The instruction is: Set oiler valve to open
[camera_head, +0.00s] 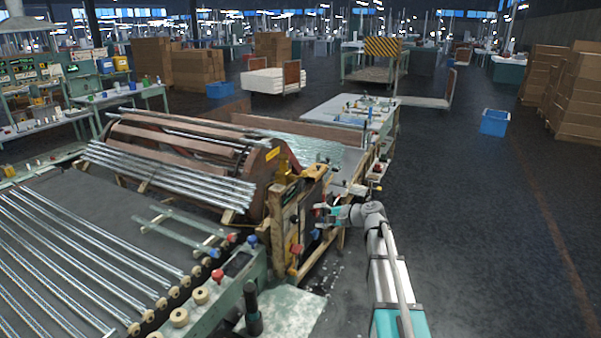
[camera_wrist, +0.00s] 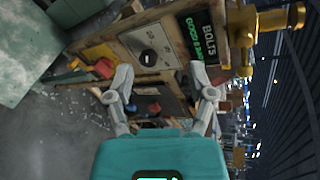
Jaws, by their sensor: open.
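No label reading "oiler" is legible, so I cannot tell which control is the oiler valve. In the wrist view, the wooden machine panel (camera_wrist: 118,46) carries a white dial plate with a black knob (camera_wrist: 149,58), and a red handle (camera_wrist: 103,68) stands beside a yellow plate. A brass-yellow fitting (camera_wrist: 262,22) is at the upper right. My gripper (camera_wrist: 164,84) is open and faces the panel, with nothing seen held between its fingers. In the head view, my gripper (camera_head: 322,215) is at the panel's right side; a red knob (camera_head: 297,248) is low on the panel.
A long table (camera_head: 350,112) stands behind. A blue bin (camera_head: 494,122) and stacked boxes (camera_head: 575,95) are at the right. The floor on the right is mostly clear.

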